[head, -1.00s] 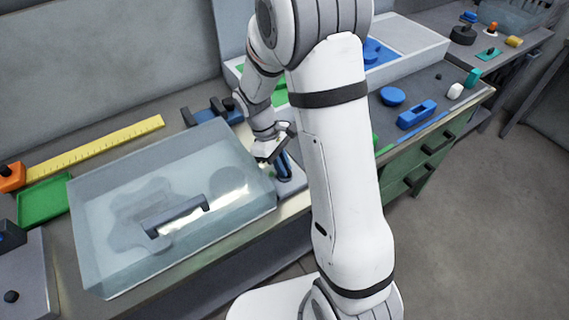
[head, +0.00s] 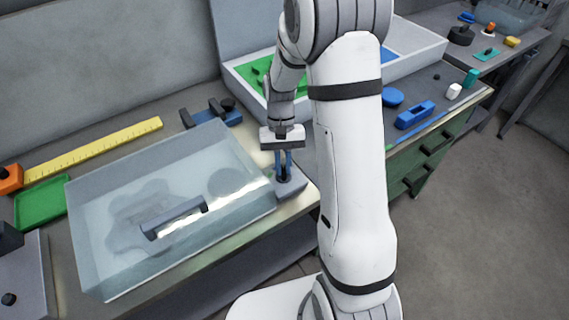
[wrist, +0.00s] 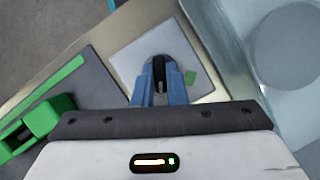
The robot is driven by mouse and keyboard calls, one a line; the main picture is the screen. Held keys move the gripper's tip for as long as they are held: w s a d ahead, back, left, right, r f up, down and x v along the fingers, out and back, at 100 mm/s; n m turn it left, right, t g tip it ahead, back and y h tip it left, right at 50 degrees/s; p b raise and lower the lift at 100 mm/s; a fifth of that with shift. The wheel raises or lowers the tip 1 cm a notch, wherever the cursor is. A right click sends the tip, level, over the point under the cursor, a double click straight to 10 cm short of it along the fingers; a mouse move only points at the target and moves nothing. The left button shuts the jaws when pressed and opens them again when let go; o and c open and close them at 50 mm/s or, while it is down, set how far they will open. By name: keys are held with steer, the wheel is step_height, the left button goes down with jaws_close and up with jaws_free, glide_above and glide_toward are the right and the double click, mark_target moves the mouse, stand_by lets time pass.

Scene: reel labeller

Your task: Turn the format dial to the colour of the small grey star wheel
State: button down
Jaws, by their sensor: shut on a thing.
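My gripper (head: 284,172) points down at the small grey block with the format dial (head: 284,179), beside the right end of the clear cover. In the wrist view its blue fingers (wrist: 160,78) are shut on the dark knob of the dial (wrist: 159,68). The dial's pale plate (wrist: 125,62) shows a green patch (wrist: 190,77) right of the fingers; other colour marks are hidden. Under the cover (head: 100,240) lie a blurred grey lobed shape (head: 128,215) and a smaller grey disc (head: 228,182). I cannot tell which is the small star wheel.
The clear cover has a dark handle (head: 175,219) and stands close left of the dial. Behind is a white tray (head: 425,52) with green and blue areas. A yellow ruler (head: 95,150), a green tray (head: 42,202) and blue parts (head: 416,115) lie on the bench.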

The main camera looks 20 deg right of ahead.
steer(key=shift+w+d+r+m+t+y, duration=0.15)
steer(key=shift+m+y, duration=0.15)
steer(key=shift+m, duration=0.5)
steer(key=shift+w+a+f+m+t+y, duration=0.15)
steer(key=shift+m+y, duration=0.15)
steer(key=shift+m, duration=0.5)
steer(key=shift+s+d+r, duration=0.1)
steer(key=c, duration=1.5)
jaws_free()
steer(key=shift+o, duration=0.2)
steer(key=shift+s, duration=0.1)
steer(key=v, duration=0.7)
steer(key=shift+r+b, duration=0.3)
steer(key=shift+b, duration=0.05)
